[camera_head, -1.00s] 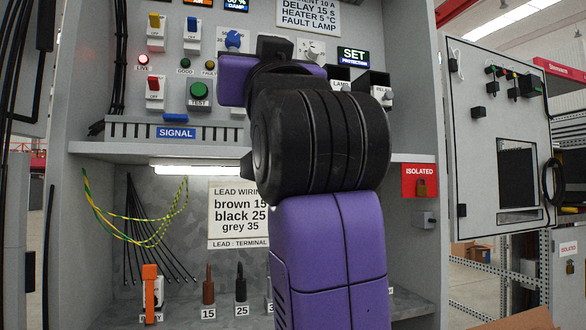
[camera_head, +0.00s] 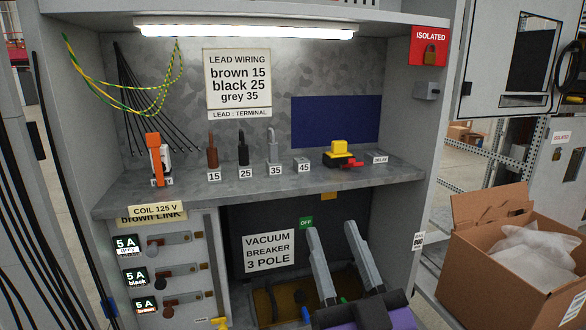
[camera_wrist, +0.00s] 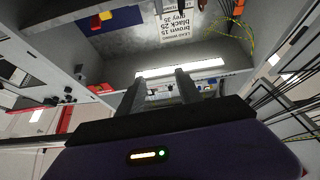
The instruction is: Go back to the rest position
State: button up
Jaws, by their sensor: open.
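My gripper (camera_head: 331,229) shows at the bottom centre right of the head view. Its two grey fingers stand apart with nothing between them, pointing up and into the picture, in front of the lower bay with the VACUUM BREAKER 3 POLE label (camera_head: 269,251). In the wrist view my gripper (camera_wrist: 159,82) is also open and empty, with the lit lamp (camera_wrist: 195,69) beyond the fingertips. The rest of my arm is mostly out of view below.
The cabinet shelf (camera_head: 225,190) carries brown, black and grey leads, an orange-and-white device (camera_head: 158,158) and a yellow-and-red piece (camera_head: 340,153). An open cardboard box (camera_head: 490,265) stands at right. An open cabinet door (camera_head: 485,75) hangs at upper right.

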jog(key=s+d+f+m+g+h, duration=0.1)
jog(key=s+d+f+g+h, duration=0.1)
jog(key=s+f, duration=0.7)
jog(key=s+d+f+m+g+h, duration=0.1)
jog(key=s+d+f, duration=0.6)
jog(key=s, duration=0.8)
jog(key=s+d+f+m+g+h, duration=0.1)
jog(key=s+d+f+g+h, duration=0.2)
jog(key=s+f, duration=0.8)
jog(key=d+g, duration=0.2)
jog(key=shift+s+f+g, duration=0.3)
jog(key=shift+s+f, duration=0.1)
